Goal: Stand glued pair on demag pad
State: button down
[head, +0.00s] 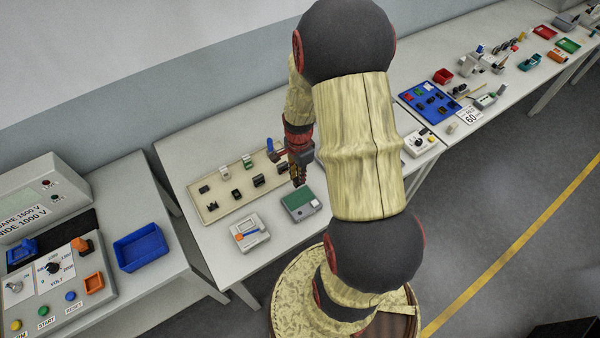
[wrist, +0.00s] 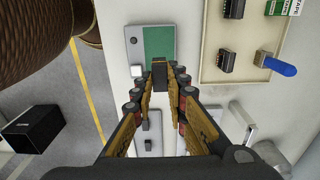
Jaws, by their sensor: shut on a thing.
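The demag pad appears to be the grey box with a green top (head: 300,204), lying on the white bench just below my gripper in the head view. In the wrist view the green top (wrist: 159,42) lies just beyond my fingertips, with a pale button and a dark knob on its left strip. My gripper (head: 299,181) points down and is shut on a small dark block, which appears to be the glued pair (wrist: 160,69). It is held between the fingertips (wrist: 160,72) and overlaps the pad's near edge in the wrist view. I cannot tell its height above the pad.
A beige tray (head: 207,216) with several connectors stands left of and behind the pad. A blue-handled tool (head: 271,147) is near its far end. A grey-white meter (head: 250,234) sits close left of the pad. A blue bin (head: 140,247) is on the left bench.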

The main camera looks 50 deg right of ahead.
jog(key=shift+f+b, duration=3.2)
jog(key=shift+f, duration=1.65)
jog(key=c, duration=1.7)
grip_release()
jog(key=shift+c, duration=0.2)
jog(key=shift+o, duration=0.3)
notch_tip(320, 180, up, 12)
